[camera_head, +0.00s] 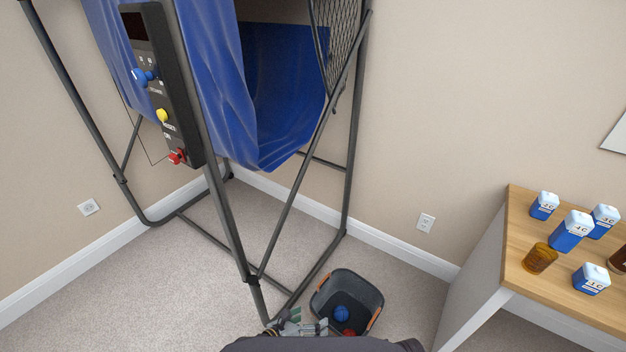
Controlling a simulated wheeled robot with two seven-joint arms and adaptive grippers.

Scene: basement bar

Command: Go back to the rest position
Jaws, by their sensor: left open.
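My left gripper (306,327) shows at the bottom middle, just above the near left edge of a dark grey bin (374,292). It is open, and I see nothing held in it. The gripper is small in the picture and partly cut off by a dark part of my own body. My right gripper is not in view.
The bin holds a blue ball (341,313) and something red. A basketball arcade frame (346,200) with blue cloth (275,90) stands behind. A wooden-topped table (520,262) at right bears several blue bottles (571,231) and an amber glass (540,258). Carpet (200,275) is clear at left.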

